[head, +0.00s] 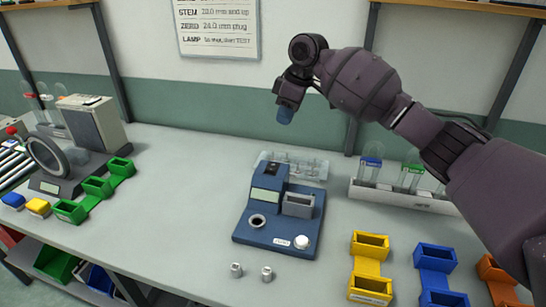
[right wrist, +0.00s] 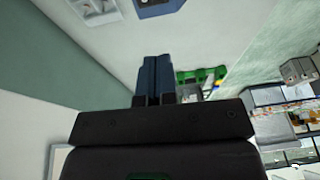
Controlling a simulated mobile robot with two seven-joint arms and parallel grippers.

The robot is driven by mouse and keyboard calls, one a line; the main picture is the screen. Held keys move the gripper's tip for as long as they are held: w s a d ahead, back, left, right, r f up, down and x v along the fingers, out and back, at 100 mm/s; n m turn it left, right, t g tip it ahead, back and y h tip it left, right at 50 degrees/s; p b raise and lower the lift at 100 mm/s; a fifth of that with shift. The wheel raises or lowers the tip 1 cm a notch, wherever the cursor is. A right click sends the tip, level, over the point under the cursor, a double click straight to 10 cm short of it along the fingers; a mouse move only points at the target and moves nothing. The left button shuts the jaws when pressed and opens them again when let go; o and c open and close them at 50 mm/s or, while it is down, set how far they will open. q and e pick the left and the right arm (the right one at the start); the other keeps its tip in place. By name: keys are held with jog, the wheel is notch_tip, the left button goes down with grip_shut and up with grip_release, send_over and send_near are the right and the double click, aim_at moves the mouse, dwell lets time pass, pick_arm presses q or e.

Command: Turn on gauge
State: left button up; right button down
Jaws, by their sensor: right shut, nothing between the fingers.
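The gauge (head: 277,222) is a blue device standing on the bench in the middle of the head view. It has a small screen (head: 266,195), a round dark hole in front, a grey block on its right and a white round button (head: 302,242) at the front right. Part of the gauge shows at the top edge of the right wrist view (right wrist: 158,8). My right gripper (head: 285,115) is raised above and behind the gauge, apart from it. Its blue fingers (right wrist: 153,80) are together and empty. My left gripper is out of view.
Two small metal plugs (head: 252,272) stand in front of the gauge. A clear rack (head: 295,166) is behind it. Yellow (head: 367,267), blue and orange bins lie right, with a white tube rack (head: 402,195) behind. Green bins (head: 97,187) and a machine (head: 80,150) stand left.

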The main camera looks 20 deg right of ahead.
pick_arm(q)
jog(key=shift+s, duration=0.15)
pick_arm(e)
send_near(270, 169)
jog(key=x, duration=0.2)
jog(key=b+x, duration=0.1)
jog(key=x, duration=0.2)
jog(key=shift+w+a, duration=0.2)
jog(key=shift+a, duration=0.05)
jog(key=shift+f, duration=0.85)
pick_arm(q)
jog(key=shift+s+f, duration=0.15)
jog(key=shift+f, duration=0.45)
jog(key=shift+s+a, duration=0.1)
pick_arm(e)
jog(key=shift+s, duration=0.1)
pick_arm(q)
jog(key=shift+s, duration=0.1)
